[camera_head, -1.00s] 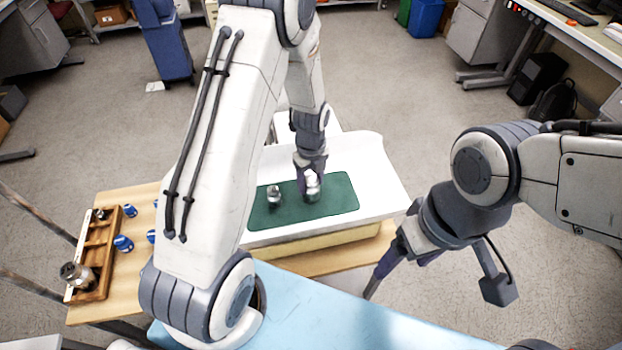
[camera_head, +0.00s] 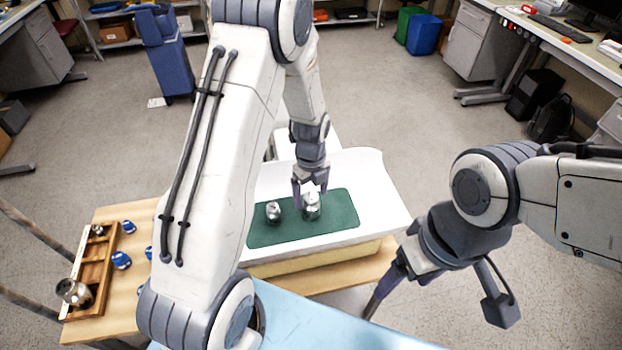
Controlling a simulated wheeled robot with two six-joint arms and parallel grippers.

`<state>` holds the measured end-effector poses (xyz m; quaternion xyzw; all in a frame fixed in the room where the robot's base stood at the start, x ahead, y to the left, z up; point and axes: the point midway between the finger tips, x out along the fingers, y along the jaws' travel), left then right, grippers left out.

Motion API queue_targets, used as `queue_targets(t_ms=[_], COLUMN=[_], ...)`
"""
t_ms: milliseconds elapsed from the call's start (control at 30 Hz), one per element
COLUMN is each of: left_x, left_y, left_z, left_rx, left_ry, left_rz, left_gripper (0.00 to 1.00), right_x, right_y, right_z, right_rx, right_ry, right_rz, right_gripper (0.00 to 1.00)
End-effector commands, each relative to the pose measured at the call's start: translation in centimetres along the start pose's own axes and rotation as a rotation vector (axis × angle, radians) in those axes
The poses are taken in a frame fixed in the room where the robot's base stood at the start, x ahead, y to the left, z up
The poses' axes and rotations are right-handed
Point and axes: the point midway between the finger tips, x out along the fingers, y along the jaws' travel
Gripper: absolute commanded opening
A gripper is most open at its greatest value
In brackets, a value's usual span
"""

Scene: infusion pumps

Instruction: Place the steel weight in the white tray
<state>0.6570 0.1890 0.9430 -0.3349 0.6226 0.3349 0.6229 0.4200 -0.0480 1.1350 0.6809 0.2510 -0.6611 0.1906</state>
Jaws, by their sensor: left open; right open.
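Two steel weights stand on the green mat: a larger one (camera_head: 312,207) and a smaller one (camera_head: 273,212) to its left. The mat (camera_head: 343,221) lies on a white tray-like surface (camera_head: 380,195); I cannot tell whether this is the white tray. My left gripper (camera_head: 310,194) points down at the larger weight, open, its fingers close about its upper part. I cannot tell whether they touch it. My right gripper (camera_head: 398,292) is open and empty, right of the white surface's front corner. My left arm hides part of the left side.
A wooden rack (camera_head: 97,270) at the left holds a large metal weight (camera_head: 74,292) and a small metal piece (camera_head: 98,230). Several blue-and-white items, one here (camera_head: 121,260), stand beside it on the wooden table (camera_head: 112,212). A light-blue surface (camera_head: 300,318) lies in front.

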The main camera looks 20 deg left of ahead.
Motion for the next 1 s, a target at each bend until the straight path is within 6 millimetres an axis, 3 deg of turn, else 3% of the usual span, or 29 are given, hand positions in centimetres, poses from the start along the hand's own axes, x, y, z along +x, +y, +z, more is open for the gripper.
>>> queue_targets(t_ms=[400, 667, 767, 1000], left_x=[-8.4, -10.8, -12.0, -15.5], left_y=[-0.1, -0.1, -0.1, 2.2], left_z=[0.0, -1.0, -3.6, -13.6], left_rx=[0.000, -0.035, -0.144, -0.638], left_ry=[-0.003, 0.000, 0.002, 0.031], left_rz=[-0.004, -0.003, -0.010, -0.029], left_gripper=[0.89, 0.89, 0.89, 0.89], right_x=[1.6, 1.8, 1.7, 1.7], right_y=[0.1, 0.1, 0.1, 0.1], right_z=[0.1, 0.1, 0.1, 0.1], right_rx=[-0.001, -0.001, -0.001, -0.001], right_ry=[0.000, 0.000, 0.000, 0.000], right_rz=[0.000, 0.000, 0.000, 0.000], right_gripper=[0.76, 0.76, 0.76, 0.76])
